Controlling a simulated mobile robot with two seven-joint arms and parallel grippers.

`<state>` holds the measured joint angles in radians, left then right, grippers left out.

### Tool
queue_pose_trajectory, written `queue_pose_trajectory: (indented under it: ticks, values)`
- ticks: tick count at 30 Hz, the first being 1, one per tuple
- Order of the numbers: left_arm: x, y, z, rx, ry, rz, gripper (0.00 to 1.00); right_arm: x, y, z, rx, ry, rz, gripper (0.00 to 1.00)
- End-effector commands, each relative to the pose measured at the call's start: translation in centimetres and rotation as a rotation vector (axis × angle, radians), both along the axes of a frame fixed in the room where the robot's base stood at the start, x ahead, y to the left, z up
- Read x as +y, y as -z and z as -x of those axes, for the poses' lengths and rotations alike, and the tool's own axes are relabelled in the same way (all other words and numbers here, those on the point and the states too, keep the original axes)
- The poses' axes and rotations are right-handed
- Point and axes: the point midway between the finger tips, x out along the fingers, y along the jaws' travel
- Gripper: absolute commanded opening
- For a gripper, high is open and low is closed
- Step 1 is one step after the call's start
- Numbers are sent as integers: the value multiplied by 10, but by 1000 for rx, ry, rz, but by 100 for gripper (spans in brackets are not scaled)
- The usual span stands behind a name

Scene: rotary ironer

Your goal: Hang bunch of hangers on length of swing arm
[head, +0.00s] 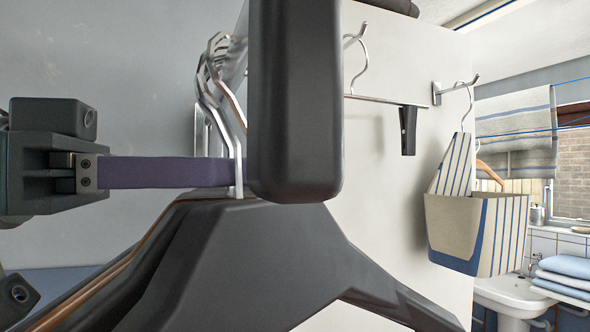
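The bunch of hangers (245,260) fills the lower middle of the head view, with a wide black hanger in front and brown and dark ones behind it. Their metal hooks (212,82) stand close together above. My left gripper (225,172) comes in from the left, and its purple finger reaches level to the hook stems. Only one finger shows clearly, so its opening cannot be judged. A large dark rounded upright piece (295,110) covers the area right of the hooks; I cannot tell whether it is the swing arm. Whether the hooks rest on anything is hidden. My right gripper is out of view.
A white panel (385,215) behind carries wall hooks, with a clip hanger (408,128) and a striped fabric bag (475,225) hanging there.

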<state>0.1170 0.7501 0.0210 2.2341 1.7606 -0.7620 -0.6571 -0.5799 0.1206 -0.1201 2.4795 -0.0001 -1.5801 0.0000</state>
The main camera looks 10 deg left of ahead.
Motion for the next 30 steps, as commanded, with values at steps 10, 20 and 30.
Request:
queue_pose_trajectory:
  ticks: [10, 20, 30]
  values:
    - [0, 5, 0, -3, -1, 1, 0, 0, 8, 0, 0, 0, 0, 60]
    - [0, 5, 0, -2, 0, 0, 37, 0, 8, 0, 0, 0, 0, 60]
    - [2, 7, 1, 0, -1, -2, 41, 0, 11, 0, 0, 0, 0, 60]
